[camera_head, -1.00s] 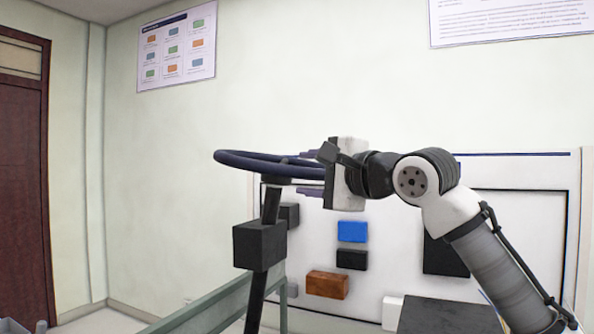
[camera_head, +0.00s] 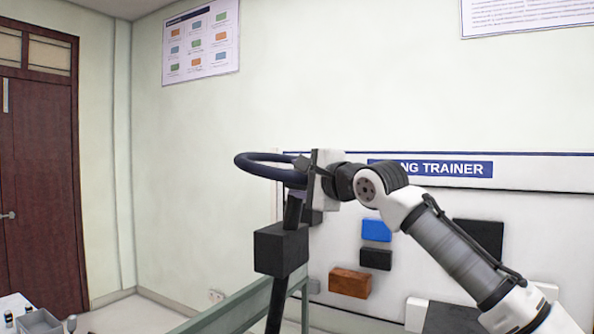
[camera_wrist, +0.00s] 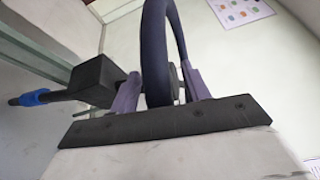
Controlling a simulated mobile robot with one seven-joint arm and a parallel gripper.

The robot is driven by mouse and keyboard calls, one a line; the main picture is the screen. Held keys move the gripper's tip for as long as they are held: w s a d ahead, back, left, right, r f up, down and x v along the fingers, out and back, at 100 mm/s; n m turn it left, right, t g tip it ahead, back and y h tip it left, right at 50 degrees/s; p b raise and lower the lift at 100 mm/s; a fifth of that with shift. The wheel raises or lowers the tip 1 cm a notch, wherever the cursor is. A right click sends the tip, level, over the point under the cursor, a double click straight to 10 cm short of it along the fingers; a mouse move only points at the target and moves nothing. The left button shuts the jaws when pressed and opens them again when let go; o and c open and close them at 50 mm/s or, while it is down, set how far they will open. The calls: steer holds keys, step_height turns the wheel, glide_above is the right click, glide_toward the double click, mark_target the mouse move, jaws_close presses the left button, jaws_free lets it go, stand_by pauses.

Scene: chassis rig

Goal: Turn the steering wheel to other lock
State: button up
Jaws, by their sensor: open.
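The dark blue steering wheel (camera_head: 250,164) sits nearly flat on top of a slanted black column. A black box (camera_head: 281,249) is on the column below it. My gripper (camera_head: 302,178) is at the right side of the wheel in the head view, its fingers largely hidden there. In the wrist view my gripper (camera_wrist: 161,88) is open, with one purple finger on each side of the wheel rim (camera_wrist: 154,45). A gap shows between the rim and the right finger; I cannot tell whether the left finger touches the rim.
A white trainer board (camera_head: 410,255) with blue, black and brown blocks stands behind my arm. A green-grey frame rail (camera_head: 240,303) runs below the column. A table corner with small items (camera_head: 35,318) is at lower left. Space left of the wheel is clear.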

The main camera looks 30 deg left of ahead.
steer(key=shift+w+a, duration=0.25)
steer(key=shift+a, duration=0.35)
jaws_close()
